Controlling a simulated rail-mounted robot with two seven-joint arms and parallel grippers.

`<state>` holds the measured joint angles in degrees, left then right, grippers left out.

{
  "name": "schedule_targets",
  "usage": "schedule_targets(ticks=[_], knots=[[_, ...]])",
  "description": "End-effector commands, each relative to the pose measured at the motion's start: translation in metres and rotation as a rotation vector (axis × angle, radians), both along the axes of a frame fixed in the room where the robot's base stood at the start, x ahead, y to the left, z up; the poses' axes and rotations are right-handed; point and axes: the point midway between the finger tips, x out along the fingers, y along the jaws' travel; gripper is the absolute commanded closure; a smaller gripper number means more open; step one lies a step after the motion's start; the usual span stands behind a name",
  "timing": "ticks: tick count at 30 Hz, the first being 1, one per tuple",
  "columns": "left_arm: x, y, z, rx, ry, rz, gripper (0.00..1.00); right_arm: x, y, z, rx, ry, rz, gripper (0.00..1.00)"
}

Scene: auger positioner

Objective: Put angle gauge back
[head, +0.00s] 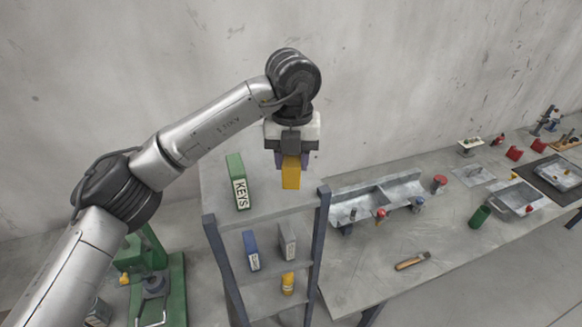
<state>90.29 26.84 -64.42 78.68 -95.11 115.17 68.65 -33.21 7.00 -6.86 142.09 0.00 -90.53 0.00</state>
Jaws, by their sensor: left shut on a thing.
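My left gripper (291,158) points straight down above the top of the shelf rack (270,205). It is shut on a yellow block-like thing, which looks to be the angle gauge (291,177). The upper part of the gauge is hidden between the fingers. I cannot tell whether its lower end touches the shelf top. My right gripper is out of view.
Lower on the rack stand a blue box (251,250), a grey box (287,242) and a yellow bottle (288,283). A green machine (170,290) is at lower left. The bench (360,270) at right holds metal trays, a brush (412,261) and a green cylinder (480,216).

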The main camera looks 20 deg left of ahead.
Motion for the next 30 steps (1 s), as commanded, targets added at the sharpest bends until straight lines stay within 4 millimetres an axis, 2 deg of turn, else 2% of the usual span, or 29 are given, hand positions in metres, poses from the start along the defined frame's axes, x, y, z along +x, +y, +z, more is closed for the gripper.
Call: schedule_targets(ticks=[8, 18, 30], knots=[[0.009, 0.005, -0.011, -0.001, 0.002, -0.003, 0.96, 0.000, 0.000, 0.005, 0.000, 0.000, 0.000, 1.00], [0.009, 0.006, -0.044, 0.001, 0.000, -0.001, 0.96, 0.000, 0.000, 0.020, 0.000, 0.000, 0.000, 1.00], [0.009, 0.006, -0.050, 0.001, -0.001, -0.001, 0.96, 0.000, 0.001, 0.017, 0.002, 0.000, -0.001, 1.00]])
